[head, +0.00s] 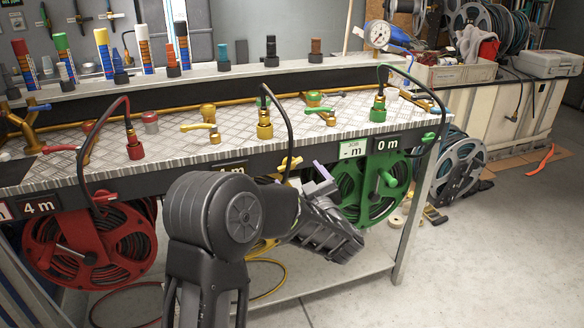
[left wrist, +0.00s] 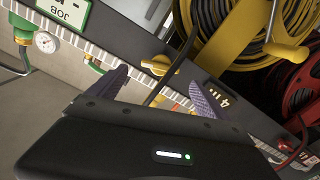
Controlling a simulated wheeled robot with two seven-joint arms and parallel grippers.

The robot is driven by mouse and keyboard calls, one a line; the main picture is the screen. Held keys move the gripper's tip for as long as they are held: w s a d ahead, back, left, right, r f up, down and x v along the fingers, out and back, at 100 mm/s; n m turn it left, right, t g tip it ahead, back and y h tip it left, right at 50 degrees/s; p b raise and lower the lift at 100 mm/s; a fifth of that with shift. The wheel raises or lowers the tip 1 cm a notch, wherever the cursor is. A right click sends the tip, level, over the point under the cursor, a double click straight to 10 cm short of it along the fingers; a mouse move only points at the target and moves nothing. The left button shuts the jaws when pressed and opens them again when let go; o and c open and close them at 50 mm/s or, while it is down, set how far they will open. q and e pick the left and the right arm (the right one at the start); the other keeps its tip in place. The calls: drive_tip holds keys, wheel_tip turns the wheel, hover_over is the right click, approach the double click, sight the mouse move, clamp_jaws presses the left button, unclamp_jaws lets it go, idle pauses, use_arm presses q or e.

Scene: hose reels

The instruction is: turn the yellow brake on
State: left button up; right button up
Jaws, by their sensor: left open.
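The yellow brake (head: 290,163) is a small yellow lever at the bench's front edge, partly hidden by my arm in the head view. In the left wrist view the yellow brake (left wrist: 156,66) shows beside the yellow reel (left wrist: 228,48), just beyond and between my fingertips. My left gripper (head: 307,173) is near the lever in the head view. In the left wrist view the left gripper (left wrist: 158,80) has its two purple fingers apart, with nothing seen held between them. I cannot tell whether a finger touches the lever. The right gripper is not in view.
A red reel (head: 90,246) hangs at left and a green reel (head: 372,188) at right under the bench (head: 180,150). A black hose (head: 287,122) loops over the bench edge close to my gripper. The floor at right (head: 480,270) is mostly clear.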

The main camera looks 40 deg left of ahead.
sight(291, 165)
use_arm(q)
drive_tip(key=x, duration=0.6)
drive_tip(key=shift+c, duration=0.3)
drive_tip(key=c, duration=1.3)
drive_tip(key=m+p, duration=0.2)
drive_tip(key=p, duration=0.1)
drive_tip(key=shift+d+r+p, duration=0.1)
drive_tip(key=shift+r+p, duration=0.2)
drive_tip(key=shift+f+m+p, duration=0.2)
drive_tip(key=shift+m+p, duration=0.3)
drive_tip(key=shift+m, duration=0.4)
drive_tip(key=shift+f, duration=0.15)
